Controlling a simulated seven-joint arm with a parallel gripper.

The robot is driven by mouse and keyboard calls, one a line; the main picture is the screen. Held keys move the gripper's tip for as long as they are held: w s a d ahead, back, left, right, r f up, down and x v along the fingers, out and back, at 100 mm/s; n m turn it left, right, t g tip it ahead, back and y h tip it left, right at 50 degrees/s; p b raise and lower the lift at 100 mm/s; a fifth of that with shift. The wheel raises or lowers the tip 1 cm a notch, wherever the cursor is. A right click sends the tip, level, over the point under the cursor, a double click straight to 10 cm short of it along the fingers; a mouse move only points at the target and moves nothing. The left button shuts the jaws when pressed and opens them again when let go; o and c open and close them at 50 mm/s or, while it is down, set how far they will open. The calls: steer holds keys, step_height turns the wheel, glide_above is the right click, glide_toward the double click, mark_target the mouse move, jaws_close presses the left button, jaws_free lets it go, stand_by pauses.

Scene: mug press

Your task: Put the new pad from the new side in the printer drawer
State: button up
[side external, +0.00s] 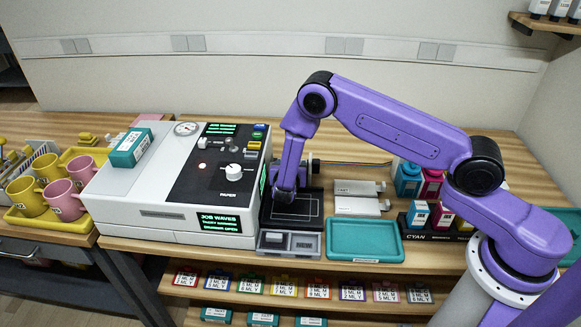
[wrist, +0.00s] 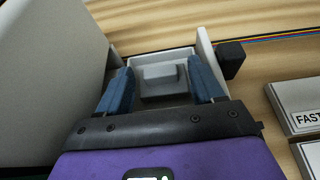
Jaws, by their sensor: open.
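My gripper (side external: 286,192) points down just right of the printer (side external: 170,185), above the rear of a black plate (side external: 299,206). In the wrist view its blue fingers (wrist: 160,68) are open and apart. Between them shows a pale open-topped box (wrist: 150,58) with a raised grey block (wrist: 160,77). I cannot tell whether this is the drawer with a pad, or whether the fingers touch the block. The printer's screen (side external: 219,222) seems to read "drawer open". A grey two-part holder (side external: 289,252) stands in front of the black plate; its side labels are unreadable.
An empty teal tray (side external: 364,258) lies right of the holder. Two pale "FAST" boxes (side external: 358,188) and ink bottles (side external: 408,178) stand farther right. A black connector (wrist: 232,60) with cables is close to the right finger. Yellow and pink mugs (side external: 62,200) stand at left.

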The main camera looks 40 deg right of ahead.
steer(key=v, duration=1.2)
steer(key=shift+r, duration=0.1)
steer(key=s+d+r+m+g+y, duration=0.2)
steer(key=s+r+m+g+y, duration=0.1)
steer(key=s, duration=0.8)
steer(key=s+d+r+m+g+y, duration=0.2)
steer(key=s+r+m, duration=0.4)
steer(key=s, duration=0.5)
steer(key=s+d+r+m+g+y, duration=0.2)
steer(key=s+r+m+g+y, duration=0.2)
steer(key=s+r, duration=0.4)
steer(key=s+m+y, duration=0.1)
steer(key=s, duration=0.2)
steer(key=shift+s, duration=0.2)
steer(key=shift+d, duration=0.1)
